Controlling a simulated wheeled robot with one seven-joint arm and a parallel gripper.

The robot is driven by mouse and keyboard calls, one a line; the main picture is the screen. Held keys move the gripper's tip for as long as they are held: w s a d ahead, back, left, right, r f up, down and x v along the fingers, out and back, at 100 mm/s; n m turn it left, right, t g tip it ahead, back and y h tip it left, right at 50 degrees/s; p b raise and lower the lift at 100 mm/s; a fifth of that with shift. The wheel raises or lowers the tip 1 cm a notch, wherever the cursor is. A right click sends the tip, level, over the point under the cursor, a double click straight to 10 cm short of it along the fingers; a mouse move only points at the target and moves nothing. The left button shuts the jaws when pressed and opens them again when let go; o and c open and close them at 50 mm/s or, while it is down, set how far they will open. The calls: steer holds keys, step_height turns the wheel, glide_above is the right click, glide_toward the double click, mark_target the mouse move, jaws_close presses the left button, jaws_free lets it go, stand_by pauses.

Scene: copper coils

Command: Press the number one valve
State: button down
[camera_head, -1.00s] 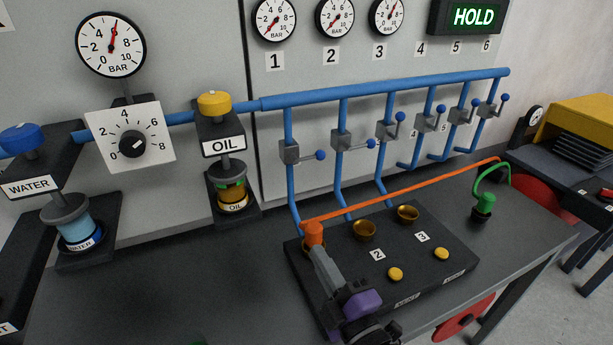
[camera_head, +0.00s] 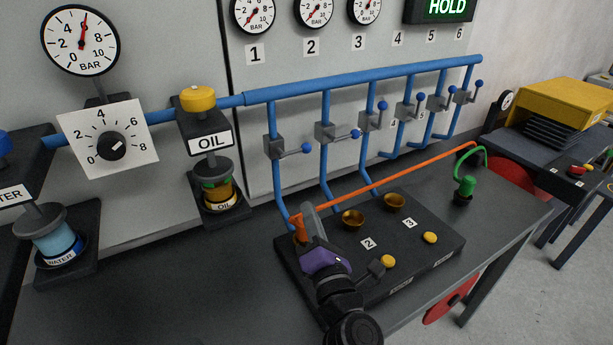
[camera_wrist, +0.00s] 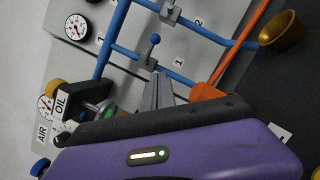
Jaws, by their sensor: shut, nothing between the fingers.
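The number one valve (camera_head: 274,147) is a grey block on the first blue branch pipe, below gauge label 1. Its lever points right, level, and ends in a blue ball (camera_head: 306,149). My gripper (camera_head: 308,210) is shut and empty, its fingers pointing up beside the orange hose plug, below the valve and apart from it. In the wrist view the grey fingertips (camera_wrist: 159,76) appear just below the valve block (camera_wrist: 147,62), with the blue ball (camera_wrist: 155,38) above it. The orange plug (camera_head: 298,228) stands at the first socket of the black board, partly hidden by my gripper.
Valve two (camera_head: 325,132) is close on the right, with several more valves beyond. The orange hose (camera_head: 390,186) stretches right to a green-hosed fitting (camera_head: 466,188). Brass cups (camera_head: 352,220) and yellow buttons (camera_head: 430,237) sit on the board. The sign (camera_head: 447,9) reads HOLD.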

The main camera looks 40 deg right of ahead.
steer(key=s+d+r+p+x, duration=0.1)
steer(key=p+x, duration=0.4)
steer(key=x, duration=0.7)
steer(key=shift+d+r+p, duration=0.3)
steer(key=shift+d+r, duration=0.1)
steer(key=shift+d, duration=0.2)
